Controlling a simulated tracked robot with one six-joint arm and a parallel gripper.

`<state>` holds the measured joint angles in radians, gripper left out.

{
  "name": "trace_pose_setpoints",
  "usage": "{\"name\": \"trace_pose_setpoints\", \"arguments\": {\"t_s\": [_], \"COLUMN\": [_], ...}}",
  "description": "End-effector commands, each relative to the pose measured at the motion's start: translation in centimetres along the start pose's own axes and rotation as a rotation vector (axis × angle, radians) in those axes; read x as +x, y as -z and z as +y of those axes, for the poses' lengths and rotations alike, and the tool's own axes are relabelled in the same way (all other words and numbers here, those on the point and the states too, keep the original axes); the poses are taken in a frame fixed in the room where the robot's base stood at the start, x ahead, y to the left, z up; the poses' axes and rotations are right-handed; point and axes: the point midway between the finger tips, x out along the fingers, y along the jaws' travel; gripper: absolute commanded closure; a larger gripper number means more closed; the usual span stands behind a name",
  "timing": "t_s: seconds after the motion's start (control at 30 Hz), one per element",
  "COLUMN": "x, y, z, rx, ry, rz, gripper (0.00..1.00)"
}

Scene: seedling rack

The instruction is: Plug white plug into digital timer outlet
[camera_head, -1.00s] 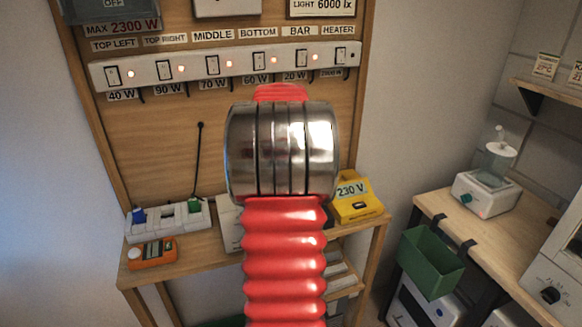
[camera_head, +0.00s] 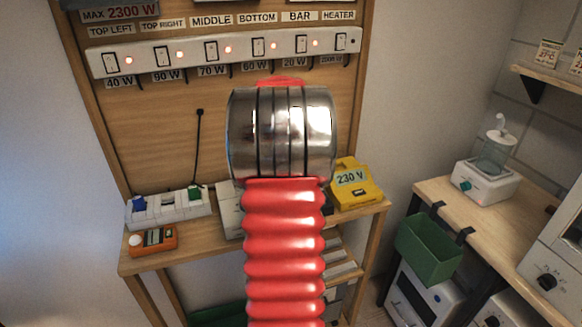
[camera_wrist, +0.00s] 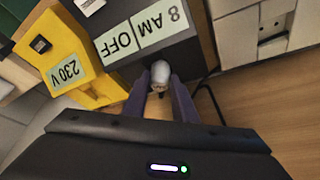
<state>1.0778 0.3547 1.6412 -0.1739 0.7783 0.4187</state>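In the wrist view, a white plug (camera_wrist: 160,69) sits between the fingertips of my gripper (camera_wrist: 160,82), whose two purple fingers appear closed on its sides. The plug is at the near edge of a dark box (camera_wrist: 186,55) with "8 AM" and "OFF" labels, apparently the digital timer. I cannot tell whether the plug touches it, and no outlet opening shows clearly. In the head view my red arm and metal joint hide the gripper, the plug and nearly all of the timer.
A yellow 230 V device (camera_head: 357,186) stands right of my arm, close beside the timer in the wrist view. A white socket strip (camera_head: 168,207) with blue and green plugs and an orange meter (camera_head: 153,240) are at left. A dark cord (camera_wrist: 209,98) curves beside my gripper.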

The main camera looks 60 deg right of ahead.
Motion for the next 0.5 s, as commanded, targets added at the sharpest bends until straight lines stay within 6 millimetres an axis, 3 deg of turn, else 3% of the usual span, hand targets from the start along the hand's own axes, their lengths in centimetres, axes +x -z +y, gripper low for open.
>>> {"name": "trace_pose_setpoints", "arguments": {"t_s": [0.3,0.5], "x": [-0.01,0.0], "y": [0.0,-0.02], "z": [-0.01,-0.01], "rx": [0.0,0.0], "ry": [0.0,0.0], "rz": [0.0,-0.001], "gripper": [0.53,0.53]}}
